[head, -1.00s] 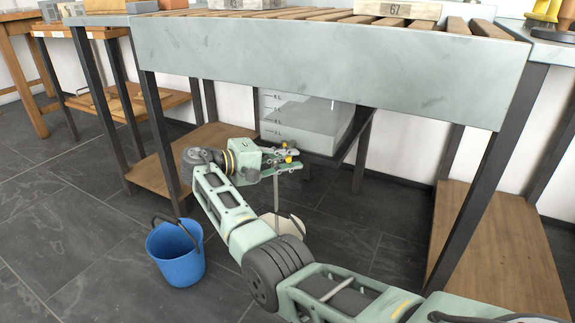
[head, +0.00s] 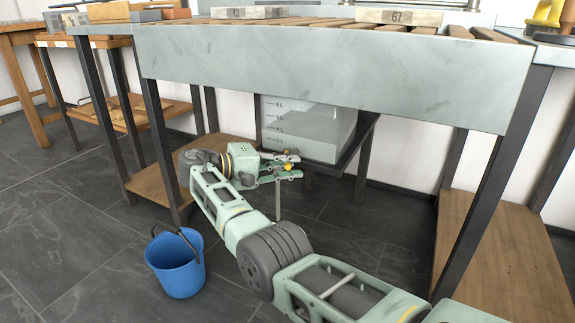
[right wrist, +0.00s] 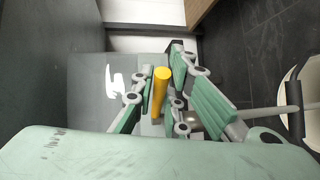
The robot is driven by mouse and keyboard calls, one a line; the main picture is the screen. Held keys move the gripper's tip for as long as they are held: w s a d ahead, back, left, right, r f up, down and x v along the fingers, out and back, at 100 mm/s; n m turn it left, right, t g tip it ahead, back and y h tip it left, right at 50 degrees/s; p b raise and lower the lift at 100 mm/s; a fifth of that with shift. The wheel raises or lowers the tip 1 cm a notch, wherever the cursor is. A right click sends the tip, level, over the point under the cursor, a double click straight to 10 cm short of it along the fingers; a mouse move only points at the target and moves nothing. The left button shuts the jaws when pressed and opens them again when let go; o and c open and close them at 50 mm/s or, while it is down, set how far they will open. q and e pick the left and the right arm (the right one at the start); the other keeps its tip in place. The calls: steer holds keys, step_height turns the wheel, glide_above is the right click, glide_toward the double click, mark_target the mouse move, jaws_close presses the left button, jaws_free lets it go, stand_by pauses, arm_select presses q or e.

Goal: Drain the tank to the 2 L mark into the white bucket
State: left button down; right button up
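The clear tank (head: 318,128) stands on a dark shelf under the bench, with litre marks on its left face. Liquid shows inside, but I cannot read its level exactly. The yellow tap handle (right wrist: 161,92) lies between the fingers of my right gripper (head: 287,165), which look closed on it. My right arm hides that bucket in the head view. My left gripper is out of view.
A blue bucket (head: 175,264) stands on the floor left of my right arm. The bench's grey apron (head: 330,70) and dark legs frame the space around the tank. Low wooden shelves stand on both sides.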

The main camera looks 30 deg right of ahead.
steer(key=o, duration=0.3)
